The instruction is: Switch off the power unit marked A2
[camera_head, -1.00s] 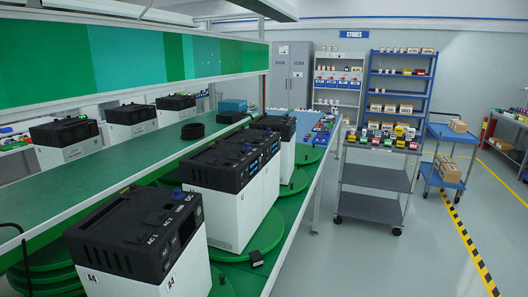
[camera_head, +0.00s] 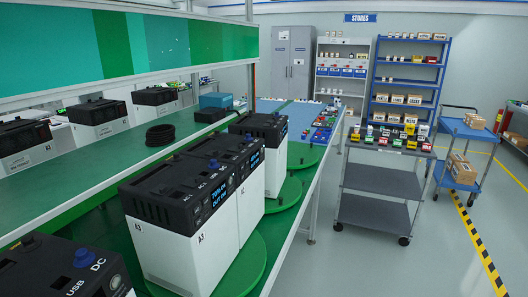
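Power units with black tops and white bodies stand on green round turntables along the bench. The nearest unit (camera_head: 62,272), cut off at the bottom left, shows USB and DC lettering and a blue knob. I cannot tell which is A2. My gripper is not in view.
The green bench (camera_head: 98,168) runs along the left, with several more units behind it and a black cable coil (camera_head: 160,134) on it. A grey trolley (camera_head: 382,178) and a blue cart (camera_head: 462,165) stand to the right. The floor (camera_head: 350,270) at front right is clear.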

